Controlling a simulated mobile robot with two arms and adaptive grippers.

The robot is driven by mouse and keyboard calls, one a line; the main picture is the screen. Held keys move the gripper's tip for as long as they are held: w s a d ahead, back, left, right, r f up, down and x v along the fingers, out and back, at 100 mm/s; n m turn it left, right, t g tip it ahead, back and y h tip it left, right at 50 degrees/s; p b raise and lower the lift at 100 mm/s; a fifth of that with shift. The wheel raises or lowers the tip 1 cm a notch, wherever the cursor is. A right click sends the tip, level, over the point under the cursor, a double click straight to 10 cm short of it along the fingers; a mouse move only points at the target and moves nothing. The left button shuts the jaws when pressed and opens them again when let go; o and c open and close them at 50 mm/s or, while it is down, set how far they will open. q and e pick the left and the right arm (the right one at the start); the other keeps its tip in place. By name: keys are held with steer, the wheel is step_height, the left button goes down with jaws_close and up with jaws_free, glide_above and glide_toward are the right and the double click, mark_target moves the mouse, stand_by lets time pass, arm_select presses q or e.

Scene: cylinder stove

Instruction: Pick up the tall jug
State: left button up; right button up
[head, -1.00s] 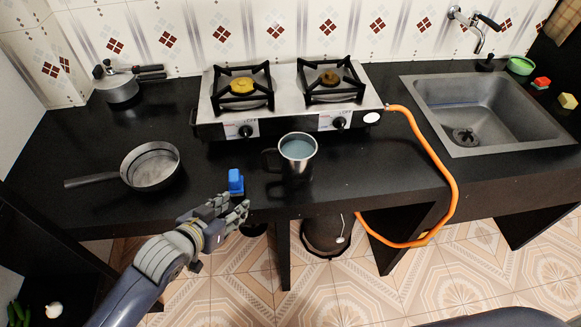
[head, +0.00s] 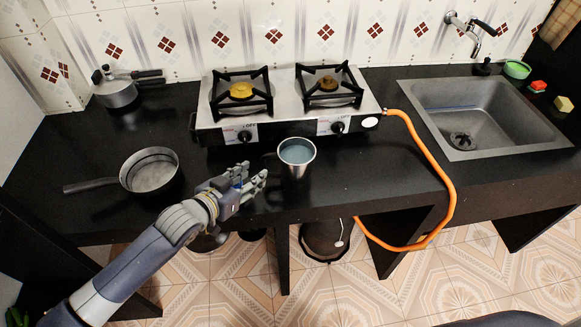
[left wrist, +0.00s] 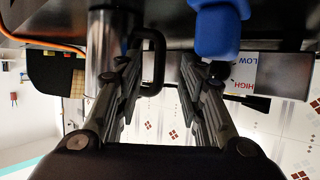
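The tall jug (head: 297,172) is a shiny metal vessel with a blue-grey inside, standing upright on the black counter in front of the stove. My left gripper (head: 254,178) is just left of it in the head view. In the left wrist view, the jug (left wrist: 108,50) is at the upper left, with its dark handle (left wrist: 157,62) in the gap between the open fingers of the left gripper (left wrist: 160,75). Nothing is visibly gripped. My right gripper is in neither view.
A blue object (left wrist: 217,28) is beside the fingers in the left wrist view. A pan (head: 150,175) is to the left, and a pressure cooker (head: 117,92) behind it. The two-burner stove (head: 287,112) is behind the jug. An orange hose (head: 432,160) and the sink (head: 540,148) are right.

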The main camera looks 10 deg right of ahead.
mark_target(262, 167)
arm_select(q)
steer(key=x, duration=0.4)
steer(key=shift+w+d+f, duration=0.1)
steer(key=shift+w+d, duration=0.05)
jaws_close()
